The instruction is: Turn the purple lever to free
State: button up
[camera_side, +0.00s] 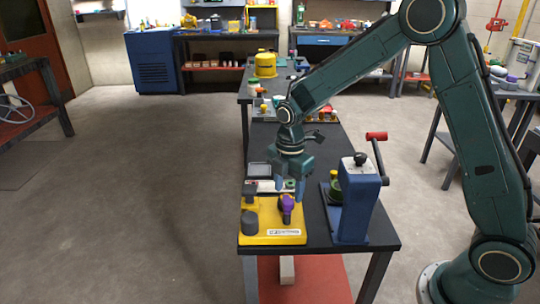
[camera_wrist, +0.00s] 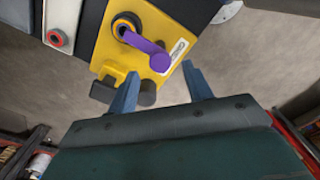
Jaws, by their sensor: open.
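The purple lever (camera_side: 287,204) stands on the yellow block (camera_side: 272,238) at the near end of the bench. In the wrist view the lever (camera_wrist: 148,47) runs from a round dark and orange pivot (camera_wrist: 125,27) on the yellow block (camera_wrist: 104,52) down and right to a rounded end. My gripper (camera_side: 289,189) points down over the block, open and empty. In the wrist view the lever's end appears between and just beyond the fingertips of my gripper (camera_wrist: 160,69). I see no contact and cannot tell the exact height gap. The white label's text is too small to read.
A blue upright press (camera_side: 357,205) with a red-handled crank (camera_side: 376,136) stands close to the right of my gripper. A dark cylinder (camera_side: 250,222) sits on the block's left part. A pale panel box (camera_side: 262,186) lies behind the block. The floor on the left is clear.

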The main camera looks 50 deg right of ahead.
aim_at(288, 201)
jog(key=shift+f, duration=1.75)
jog(key=c, duration=1)
